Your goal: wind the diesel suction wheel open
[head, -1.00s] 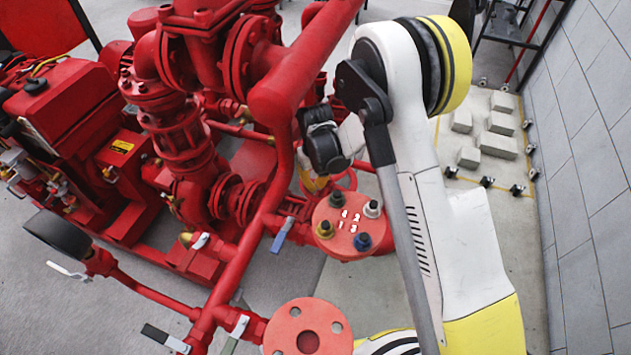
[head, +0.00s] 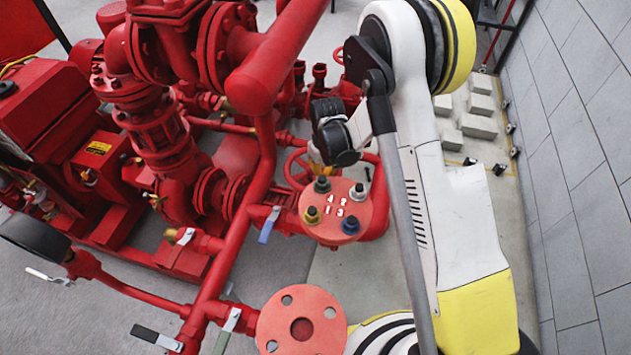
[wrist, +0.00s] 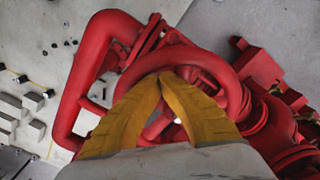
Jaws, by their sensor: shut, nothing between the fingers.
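A red handwheel (head: 297,168) shows partly in the head view, behind the flange with numbered bolts. I take it to be the suction wheel, though no label shows. In the wrist view a red wheel rim (wrist: 190,58) curves around the fingertips. My gripper (wrist: 166,76) has two yellow fingers whose tips meet, with nothing between them. The tips appear within the rim's outline; I cannot tell whether they touch it or are above it. In the head view my gripper (head: 316,158) is small beside the wheel, its tips mostly hidden by the flange.
The numbered flange (head: 335,210) stands close in front of the gripper. A second flange (head: 301,318) is nearer. A thick red pipe (head: 262,85) runs left of the arm. Another red wheel (head: 338,54) is farther back. Grey blocks (head: 478,110) lie near the wall (head: 580,150).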

